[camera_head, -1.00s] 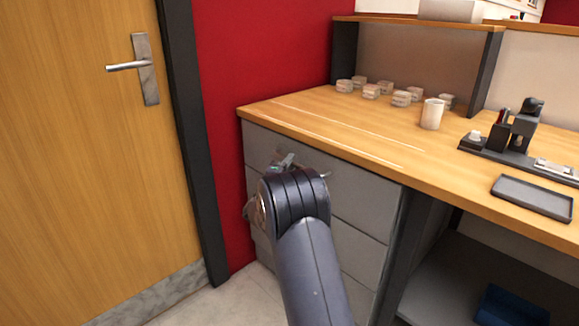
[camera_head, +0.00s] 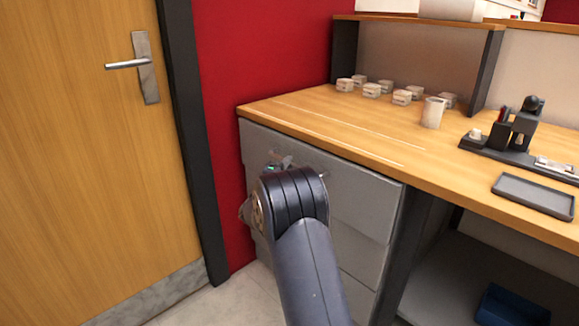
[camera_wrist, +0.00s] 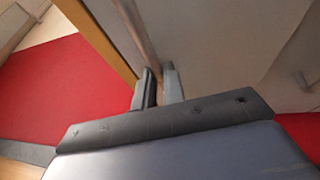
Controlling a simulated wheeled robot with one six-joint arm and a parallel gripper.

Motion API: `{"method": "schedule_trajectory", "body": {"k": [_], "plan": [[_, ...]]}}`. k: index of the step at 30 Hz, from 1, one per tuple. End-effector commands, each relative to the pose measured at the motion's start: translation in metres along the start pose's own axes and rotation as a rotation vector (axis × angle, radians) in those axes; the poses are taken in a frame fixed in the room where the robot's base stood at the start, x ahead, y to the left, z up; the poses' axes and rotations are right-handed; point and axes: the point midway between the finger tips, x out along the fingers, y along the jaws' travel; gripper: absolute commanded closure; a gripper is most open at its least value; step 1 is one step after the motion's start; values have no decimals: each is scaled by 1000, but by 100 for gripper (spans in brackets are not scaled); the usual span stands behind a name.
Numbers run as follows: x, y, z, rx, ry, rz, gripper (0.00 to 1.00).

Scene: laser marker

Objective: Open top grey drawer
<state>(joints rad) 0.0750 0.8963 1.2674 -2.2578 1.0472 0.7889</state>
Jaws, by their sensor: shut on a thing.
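The top grey drawer (camera_head: 358,198) is under the wooden desktop, at the upper part of the grey cabinet. Its front now stands slightly forward of the drawer below. My gripper (camera_head: 280,164) is at this front, partly hidden behind my dark arm in the head view. In the wrist view, the two fingers of my gripper (camera_wrist: 159,88) are closed around the drawer's bar handle (camera_wrist: 139,34). Most of the handle is hidden in the head view.
The desktop (camera_head: 300,125) holds several small white pots, a white cup (camera_head: 433,112), a pen holder (camera_head: 522,128) and a dark tray (camera_head: 533,195). A wooden door (camera_head: 85,190) and a red wall (camera_head: 262,60) are on the left. A blue bin (camera_head: 510,306) sits at lower right.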

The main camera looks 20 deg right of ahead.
Motion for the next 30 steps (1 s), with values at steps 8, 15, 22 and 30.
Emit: {"method": "schedule_trajectory", "body": {"k": [8, 15, 22, 30], "plan": [[-55, 6, -24, 3, 5, 0, 100], [-116, 19, -49, 2, 6, 0, 100], [-174, 32, -73, 1, 6, -1, 100], [-236, 47, -98, 0, 5, -2, 100]]}}
